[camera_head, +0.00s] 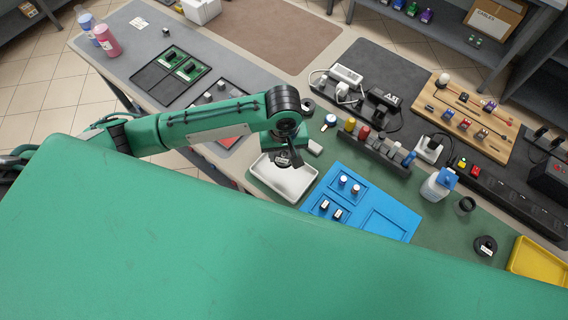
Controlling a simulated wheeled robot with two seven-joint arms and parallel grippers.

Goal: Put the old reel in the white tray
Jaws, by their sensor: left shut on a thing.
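My left gripper (287,152) comes in from the left and points down over the white tray (290,188). It is shut on a small dark thing with a pale label, which looks like the old reel (282,159). The reel is over the tray's far part; I cannot tell whether it touches the tray floor. The rest of the tray looks empty. My right gripper is not in view.
A blue tray (398,222) with small bottles stands just right of the white tray. Another black reel (485,245) lies near a yellow tray (540,262). My green body hides the near side.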

